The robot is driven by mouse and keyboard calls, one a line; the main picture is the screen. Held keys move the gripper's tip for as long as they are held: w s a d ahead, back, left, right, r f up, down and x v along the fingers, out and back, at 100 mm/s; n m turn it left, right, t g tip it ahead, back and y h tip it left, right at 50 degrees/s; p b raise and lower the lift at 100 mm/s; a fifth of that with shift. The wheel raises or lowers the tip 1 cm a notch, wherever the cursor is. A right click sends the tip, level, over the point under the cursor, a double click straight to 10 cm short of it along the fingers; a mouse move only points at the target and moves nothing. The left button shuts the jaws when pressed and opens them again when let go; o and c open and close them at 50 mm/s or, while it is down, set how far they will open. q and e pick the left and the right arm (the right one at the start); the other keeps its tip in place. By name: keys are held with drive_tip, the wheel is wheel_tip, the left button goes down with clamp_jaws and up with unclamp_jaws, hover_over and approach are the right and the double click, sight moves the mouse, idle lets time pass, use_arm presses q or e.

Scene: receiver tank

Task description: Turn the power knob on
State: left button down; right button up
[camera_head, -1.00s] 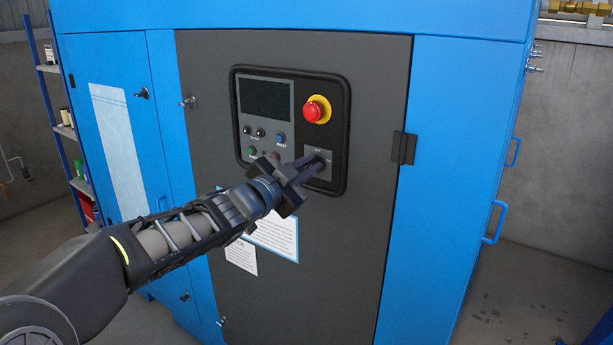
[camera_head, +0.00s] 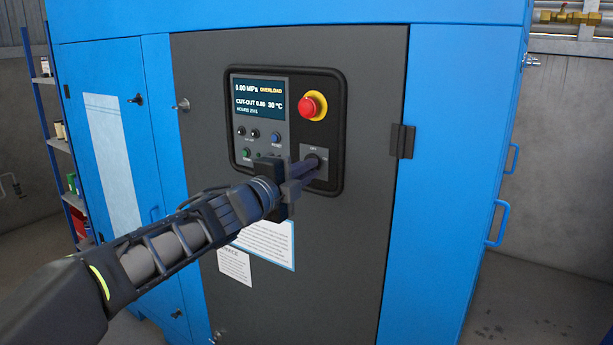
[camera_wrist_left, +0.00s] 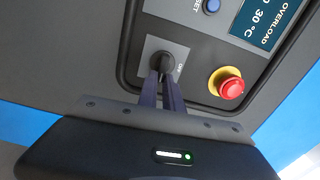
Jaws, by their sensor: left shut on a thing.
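The power knob (camera_wrist_left: 162,64) is a dark round knob on a grey plate (camera_wrist_left: 180,50) at the lower right of the control panel. My left gripper (camera_head: 313,165) is shut on the knob, its two fingers on either side of it. In the head view the fingers largely hide the knob. In the left wrist view the fingers (camera_wrist_left: 162,80) reach up to it, and lettering shows beside it on the plate. The panel display (camera_head: 259,97) is lit and reads 0.00 MPa and OVERLOAD. My right gripper is not in view.
A red emergency button (camera_head: 309,106) on a yellow ring sits just above the knob. Small buttons (camera_head: 275,137) lie left of it. A black door latch (camera_head: 402,141) is to the right. Paper labels (camera_head: 264,244) are below. A shelf (camera_head: 62,145) stands at far left.

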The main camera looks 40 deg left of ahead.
use_arm(q)
drive_tip(key=shift+f+m, duration=0.15)
drive_tip(key=shift+m, duration=0.35)
drive_tip(key=c, duration=1.5)
unclamp_jaws()
drive_tip(key=shift+s, duration=0.1)
drive_tip(key=s+p, duration=0.1)
drive_tip(key=s, duration=0.6)
drive_tip(key=shift+s, duration=0.3)
drive_tip(key=shift+d, duration=0.1)
